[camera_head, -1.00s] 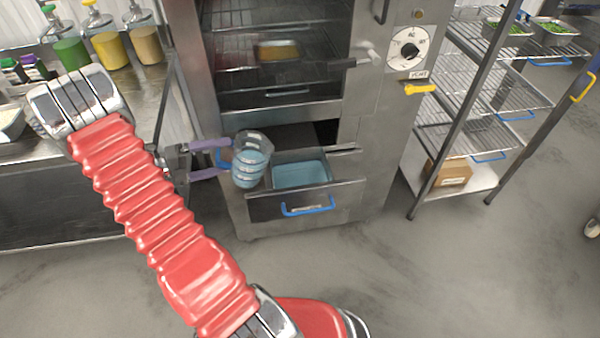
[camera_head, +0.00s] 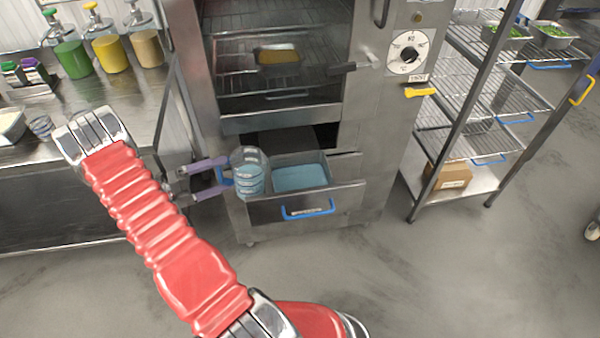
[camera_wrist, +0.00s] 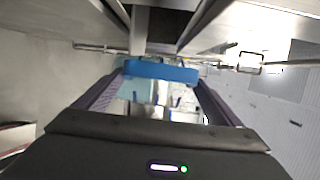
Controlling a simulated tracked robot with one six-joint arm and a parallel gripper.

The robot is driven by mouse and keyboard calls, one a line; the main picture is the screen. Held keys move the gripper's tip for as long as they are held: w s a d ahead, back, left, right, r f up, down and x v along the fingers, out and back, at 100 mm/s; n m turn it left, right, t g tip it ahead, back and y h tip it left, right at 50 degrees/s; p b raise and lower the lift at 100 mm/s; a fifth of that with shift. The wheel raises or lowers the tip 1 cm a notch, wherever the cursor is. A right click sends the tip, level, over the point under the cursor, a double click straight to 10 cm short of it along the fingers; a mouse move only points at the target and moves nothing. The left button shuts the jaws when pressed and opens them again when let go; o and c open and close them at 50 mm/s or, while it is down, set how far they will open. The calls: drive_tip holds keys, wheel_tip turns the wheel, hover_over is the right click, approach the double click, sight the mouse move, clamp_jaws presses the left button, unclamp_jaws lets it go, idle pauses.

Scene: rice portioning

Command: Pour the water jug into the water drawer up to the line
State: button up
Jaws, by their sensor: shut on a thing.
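The clear water jug (camera_head: 249,178) with bluish water is upright or nearly so in the head view, at the left end of the open water drawer. My gripper (camera_head: 222,176), with purple fingers, comes from the left and is shut on the jug's blue handle. The handle also shows between the fingers in the wrist view (camera_wrist: 161,71). The water drawer (camera_head: 340,190) is pulled out below the oven chamber and has a blue front handle. Blue water (camera_head: 300,178) lies in its basin. The fill line cannot be made out.
The steel cabinet (camera_head: 375,140) rises behind the drawer, its upper chamber holding an orange-filled pan (camera_head: 276,56). A steel counter (camera_head: 110,95) with pump containers stands left. A wire rack (camera_head: 470,105) stands right. The floor in front is clear.

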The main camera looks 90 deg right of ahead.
drive_tip(key=shift+w+f+g+b, duration=0.15)
drive_tip(key=shift+f+g+b, duration=0.3)
drive_tip(key=shift+f, duration=0.85)
